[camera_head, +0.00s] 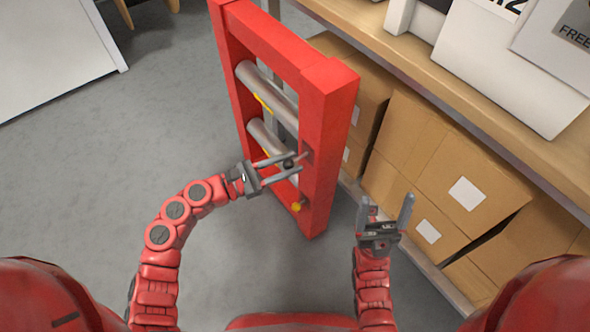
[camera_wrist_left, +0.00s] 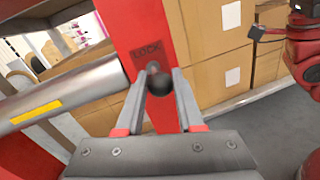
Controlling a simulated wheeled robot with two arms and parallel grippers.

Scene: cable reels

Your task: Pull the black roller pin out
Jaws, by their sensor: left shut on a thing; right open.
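A red frame stand (camera_head: 331,110) stands in the middle of the head view and holds grey metal rollers (camera_head: 265,85) with yellow marks. The black roller pin's ball-shaped knob (camera_wrist_left: 159,84) shows in the left wrist view, in front of the red post below a dark label (camera_wrist_left: 146,52). It also shows small in the head view (camera_head: 288,163). My left gripper (camera_head: 286,166) is shut on the knob, with one finger on each side of it. The pin's shaft is mostly hidden behind the knob. My right gripper (camera_head: 386,212) is open and empty, right of the stand and apart from it.
Cardboard boxes (camera_head: 466,180) fill a shelf right of the stand, under a wooden board (camera_head: 480,110) with white boxes on top. A yellow knob (camera_head: 296,207) sits low on the stand. Grey floor (camera_head: 90,190) is free at the left.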

